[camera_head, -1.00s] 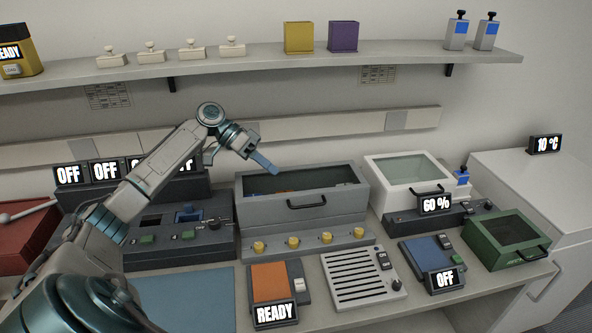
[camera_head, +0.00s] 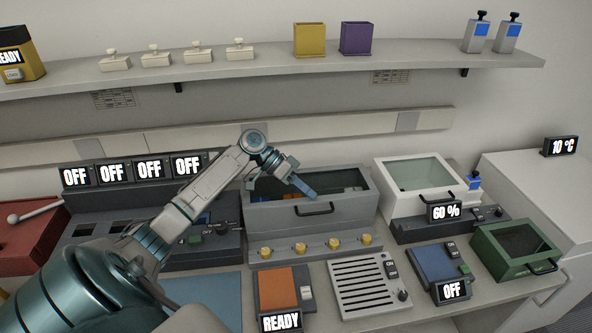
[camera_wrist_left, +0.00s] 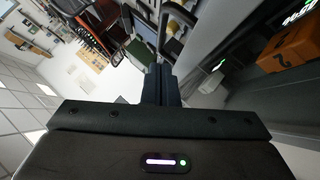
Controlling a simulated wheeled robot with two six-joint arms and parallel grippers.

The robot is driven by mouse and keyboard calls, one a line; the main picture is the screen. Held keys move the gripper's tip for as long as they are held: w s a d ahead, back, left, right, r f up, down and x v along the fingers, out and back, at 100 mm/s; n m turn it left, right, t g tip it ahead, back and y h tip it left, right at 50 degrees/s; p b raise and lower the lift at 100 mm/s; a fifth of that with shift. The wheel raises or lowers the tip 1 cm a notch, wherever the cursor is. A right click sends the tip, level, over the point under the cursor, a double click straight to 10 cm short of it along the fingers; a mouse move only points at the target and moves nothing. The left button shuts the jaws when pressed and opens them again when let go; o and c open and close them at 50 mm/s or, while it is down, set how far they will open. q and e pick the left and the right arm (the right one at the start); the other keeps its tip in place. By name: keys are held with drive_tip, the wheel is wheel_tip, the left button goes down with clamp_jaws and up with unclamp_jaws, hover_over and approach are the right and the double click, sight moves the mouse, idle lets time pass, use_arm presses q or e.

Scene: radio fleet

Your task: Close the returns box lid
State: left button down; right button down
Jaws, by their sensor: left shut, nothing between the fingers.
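No label names the returns box. A grey box (camera_head: 360,207) with a front handle stands mid-counter, with dark, blue and orange shapes inside; I cannot tell whether a clear lid covers it. A white box (camera_head: 420,205) with a clear-windowed top and a front handle stands to its right. A green box (camera_head: 491,256) with a dark window and handle is at the right front; its top looks down. My left gripper (camera_head: 305,189) is shut and empty, over the grey box's top in the picture; contact is unclear. Its shut fingers show in the left wrist view (camera_wrist_left: 160,85). My right gripper is not shown.
A grey panel with several yellow knobs (camera_head: 300,247) fronts the grey box. An orange-topped READY unit (camera_head: 284,288), a slotted white plate (camera_head: 370,285) and a blue OFF unit (camera_head: 432,262) stand before it. A shelf (camera_head: 270,70) runs above, holding several items.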

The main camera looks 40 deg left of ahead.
use_arm(q)
drive_tip(key=shift+s+d+f+p, duration=0.2)
drive_tip(key=shift+s+d+f, duration=0.1)
drive_tip(key=shift+f, duration=0.25)
drive_tip(key=shift+s+d+f+p, duration=0.15)
drive_tip(key=shift+s+d+f, duration=0.1)
drive_tip(key=shift+f, duration=0.25)
